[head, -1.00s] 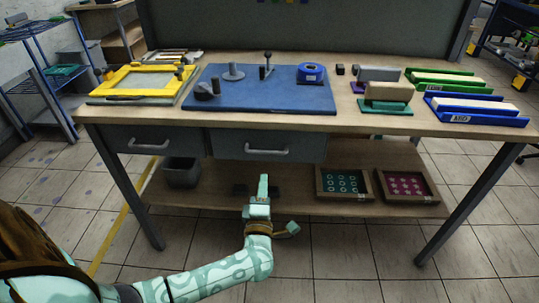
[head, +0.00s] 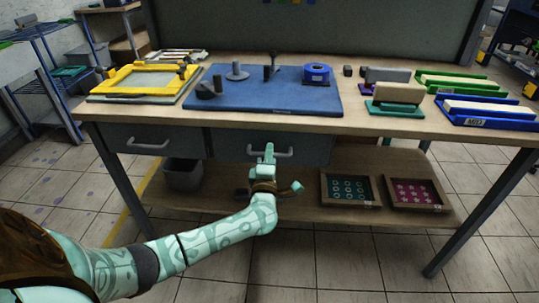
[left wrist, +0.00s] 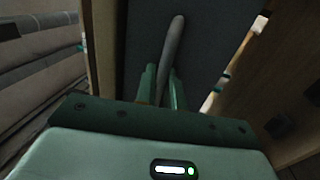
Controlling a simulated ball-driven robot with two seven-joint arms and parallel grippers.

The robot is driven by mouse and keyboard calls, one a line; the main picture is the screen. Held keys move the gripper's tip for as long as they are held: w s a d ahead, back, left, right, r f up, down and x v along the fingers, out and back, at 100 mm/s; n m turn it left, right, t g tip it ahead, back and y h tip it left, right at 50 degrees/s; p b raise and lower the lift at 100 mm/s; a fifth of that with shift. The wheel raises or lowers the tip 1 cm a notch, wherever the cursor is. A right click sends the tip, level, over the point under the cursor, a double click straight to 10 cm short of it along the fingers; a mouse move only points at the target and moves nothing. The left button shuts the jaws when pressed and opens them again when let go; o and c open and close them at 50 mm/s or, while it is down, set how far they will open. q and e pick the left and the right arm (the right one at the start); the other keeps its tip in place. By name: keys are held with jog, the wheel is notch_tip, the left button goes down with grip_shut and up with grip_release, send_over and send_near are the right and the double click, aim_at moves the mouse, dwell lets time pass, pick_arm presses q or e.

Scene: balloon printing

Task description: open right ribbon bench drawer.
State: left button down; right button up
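The right ribbon bench drawer (head: 310,147) is a dark grey front under the tabletop, and it looks closed. Its pale bar handle (head: 287,154) is partly hidden by my left gripper (head: 269,152), which is in front of it. In the left wrist view, the handle (left wrist: 174,45) runs down between the two green fingers of my left gripper (left wrist: 162,85). The fingers stand apart, one on each side of the bar; I see no clear grip on it. My right gripper is not in view.
The left drawer (head: 180,142) looks closed. The tabletop (head: 355,122) holds a blue mat (head: 240,98), a yellow frame (head: 125,81) and ribbon trays. Below, a shelf (head: 300,212) holds a grey bin (head: 183,178) and two wooden boxes (head: 331,189). The floor in front is clear.

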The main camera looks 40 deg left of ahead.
pick_arm(q)
jog(key=shift+s, duration=0.1)
